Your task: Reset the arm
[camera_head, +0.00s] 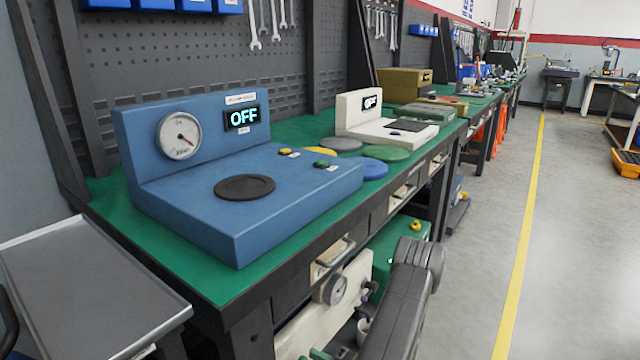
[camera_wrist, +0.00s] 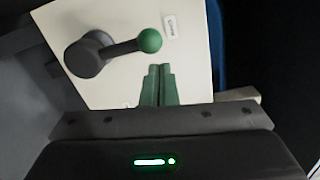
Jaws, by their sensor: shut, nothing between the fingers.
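My gripper (camera_wrist: 159,70) shows in the wrist view with its two green fingers side by side, shut and empty. Beyond the fingertips is a cream panel (camera_wrist: 120,20) with a dark lever ending in a green ball knob (camera_wrist: 150,41). A small white label is beside the knob; its text is hard to read. The fingers are below the knob in the picture; I cannot tell the depth between them.
A blue tester (camera_head: 245,190) reading OFF and a white tester (camera_head: 385,130) stand on the green-topped workbench (camera_head: 240,285). A grey tray table (camera_head: 80,290) is at left. The aisle floor (camera_head: 580,250) at right is clear.

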